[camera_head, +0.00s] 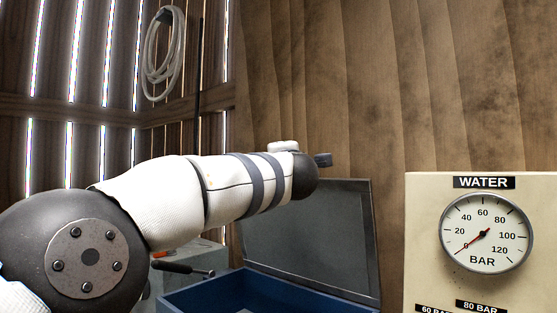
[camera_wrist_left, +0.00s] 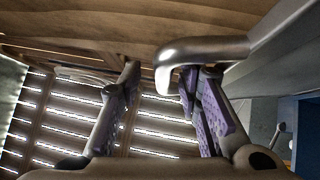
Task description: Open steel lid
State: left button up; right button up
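A dark grey lid (camera_head: 312,235) stands raised, tilted back at the rear of a blue box (camera_head: 265,290) in the head view. In the left wrist view a grey slab, probably the lid (camera_wrist_left: 285,50), fills the upper right, with a bent, shiny metal handle (camera_wrist_left: 205,49) on it. My left gripper (camera_wrist_left: 165,95) is open, its two purple-padded fingers apart. The handle's end overlaps the right finger in the picture and reaches toward the gap; I cannot tell whether they touch. In the head view my left arm hides part of the lid, and its gripper does not show clearly. My right gripper is out of view.
A cream panel with a WATER gauge (camera_head: 486,234) stands right of the box. A grey machine with a dark lever (camera_head: 180,268) is left of the box, behind my arm. A coiled hose (camera_head: 163,55) hangs on the slatted wooden wall.

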pick_arm(q)
jog(key=shift+s, duration=0.1)
jog(key=s+d+f, duration=0.1)
jog(key=s, duration=1)
jog(key=shift+s+d+f, duration=0.25)
jog(key=shift+s+f, duration=0.1)
